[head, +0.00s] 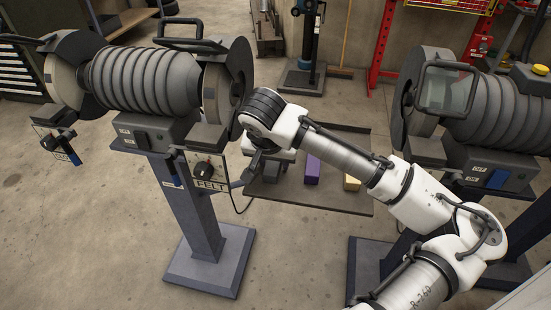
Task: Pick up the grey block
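A dark tray (325,199) is held between two grinder stands. A purple block (312,170) lies on it near the middle, and a yellow block (351,183) lies farther right, partly covered by my arm. A grey shape (285,156) shows at the tray's left, just below my wrist; it may be the grey block, but I cannot tell it surely from gripper parts. My gripper (253,170) points down at the tray's left edge, beneath the black wrist joint. Its fingers are small and dark, and whether they are open or touching anything is unclear.
Another grinder (490,110) stands right, behind my arm. A red rack (382,45) is at the back. Open concrete floor lies in front.

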